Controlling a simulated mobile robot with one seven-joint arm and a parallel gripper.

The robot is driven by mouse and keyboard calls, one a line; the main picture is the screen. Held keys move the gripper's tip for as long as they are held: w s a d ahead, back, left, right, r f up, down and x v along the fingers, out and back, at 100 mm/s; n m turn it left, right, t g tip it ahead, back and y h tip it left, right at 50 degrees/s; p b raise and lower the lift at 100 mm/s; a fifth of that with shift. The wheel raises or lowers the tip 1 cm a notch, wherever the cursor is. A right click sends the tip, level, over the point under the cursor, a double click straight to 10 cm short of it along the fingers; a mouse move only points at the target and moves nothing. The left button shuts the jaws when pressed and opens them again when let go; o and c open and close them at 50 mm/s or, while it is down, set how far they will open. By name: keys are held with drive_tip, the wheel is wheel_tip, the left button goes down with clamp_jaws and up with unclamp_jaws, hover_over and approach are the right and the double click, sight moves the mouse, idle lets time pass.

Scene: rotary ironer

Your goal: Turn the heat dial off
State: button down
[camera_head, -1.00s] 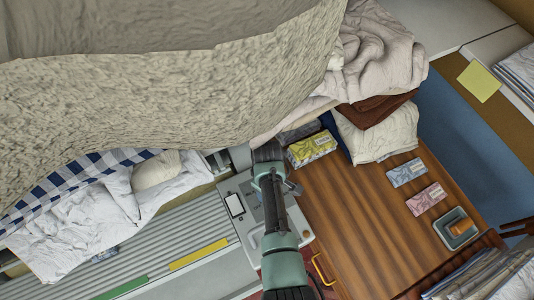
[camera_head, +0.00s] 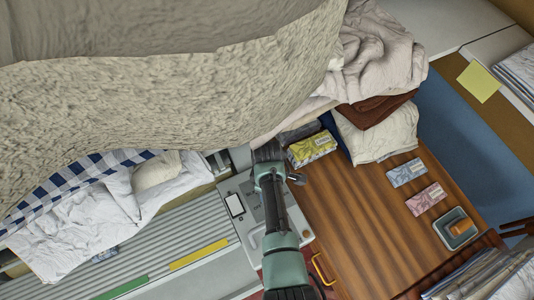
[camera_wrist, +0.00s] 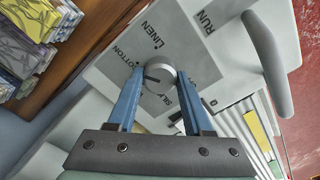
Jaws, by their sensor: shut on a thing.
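The heat dial (camera_wrist: 161,74) is a round grey knob on the light grey control panel (camera_wrist: 105,63), seen in the wrist view. A short dark mark on its face points left, roughly between the COTTON label and the label below it. LINEN is printed above the dial, and a 0 mark sits to its lower right. My gripper (camera_wrist: 158,76) has its two blue fingers on either side of the dial and is shut on it. In the head view the panel (camera_head: 236,207) shows beside my arm, which hides the dial and fingertips.
A grey bar-like handle (camera_wrist: 266,62) stands right of the dial, near the RUN label. White cloth (camera_head: 90,225) and the ribbed ironer bed (camera_head: 150,250) are at left. A large beige cloth mass fills the top left.

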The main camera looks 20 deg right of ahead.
drive_tip(key=shift+c, duration=1.5)
unclamp_jaws()
drive_tip(key=shift+r, duration=0.15)
wheel_tip(320, 180, up, 13)
drive_tip(key=b, duration=0.1)
